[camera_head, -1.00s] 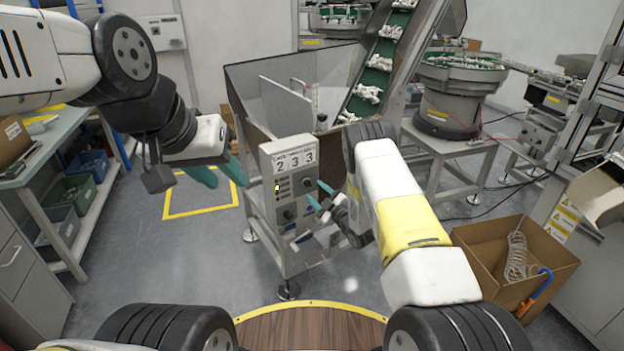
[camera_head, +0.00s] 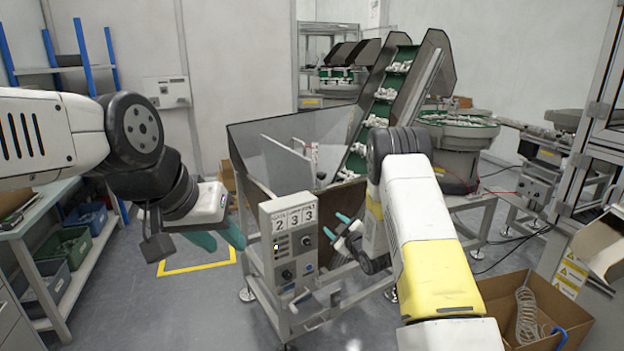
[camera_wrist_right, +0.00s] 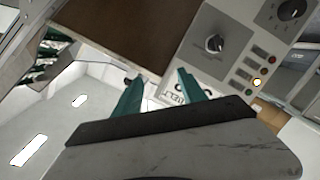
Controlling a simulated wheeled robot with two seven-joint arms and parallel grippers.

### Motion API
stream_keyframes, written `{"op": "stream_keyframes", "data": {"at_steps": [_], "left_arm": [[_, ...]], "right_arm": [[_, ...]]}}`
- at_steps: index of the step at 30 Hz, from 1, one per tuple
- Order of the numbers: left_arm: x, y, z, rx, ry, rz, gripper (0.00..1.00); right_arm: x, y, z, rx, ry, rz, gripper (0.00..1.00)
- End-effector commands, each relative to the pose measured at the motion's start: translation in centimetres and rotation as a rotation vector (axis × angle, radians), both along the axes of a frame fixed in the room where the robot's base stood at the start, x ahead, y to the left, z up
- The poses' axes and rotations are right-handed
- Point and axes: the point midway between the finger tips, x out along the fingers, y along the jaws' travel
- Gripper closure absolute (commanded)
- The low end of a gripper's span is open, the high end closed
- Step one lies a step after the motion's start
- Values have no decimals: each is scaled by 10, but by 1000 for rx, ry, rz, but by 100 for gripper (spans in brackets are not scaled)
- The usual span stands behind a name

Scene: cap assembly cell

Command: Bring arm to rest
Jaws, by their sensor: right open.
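My right gripper (camera_head: 336,226) hangs in front of the hopper, just right of the grey control box (camera_head: 290,245) marked 2 3 3. Its teal fingers are apart with nothing between them. In the right wrist view the open fingers (camera_wrist_right: 160,92) point toward the control box panel (camera_wrist_right: 235,50) with its knobs and small coloured buttons. My left gripper (camera_head: 222,238) is at the left, left of the control box and clear of it. Its teal fingers point right and downward and are seen apart, with nothing visible between them.
The hopper (camera_head: 250,150) and green inclined conveyor (camera_head: 376,110) with white parts stand ahead. A cardboard box (camera_head: 550,305) with a coiled hose is at the lower right. A workbench (camera_head: 85,265) with bins stands at the left. Floor between bench and hopper is open.

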Motion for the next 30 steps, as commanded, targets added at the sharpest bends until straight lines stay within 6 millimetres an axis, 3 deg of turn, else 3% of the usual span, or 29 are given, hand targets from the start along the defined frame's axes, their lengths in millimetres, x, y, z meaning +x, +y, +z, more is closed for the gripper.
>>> {"op": "stream_keyframes", "data": {"at_steps": [1, 7, 14, 18, 22, 30], "left_arm": [[0, 0, 0, 0, 0, 0, 64], [0, 0, 0, 0, 0, 0, 64], [0, 0, 0, 0, 0, 0, 64], [0, 0, 0, 0, 0, 0, 64], [0, 0, 0, 0, 0, 0, 64], [0, 0, 0, 0, 0, 0, 64]], "right_arm": [[3, -10, 30, 13, 26, -41, 51], [-14, -43, 112, 94, 191, -190, 51], [-79, -68, 189, 219, 387, -332, 51], [-138, -76, 225, 300, 507, -399, 51], [-202, -77, 249, 371, 623, -450, 51], [-350, -69, 267, 490, 861, -531, 51]]}}
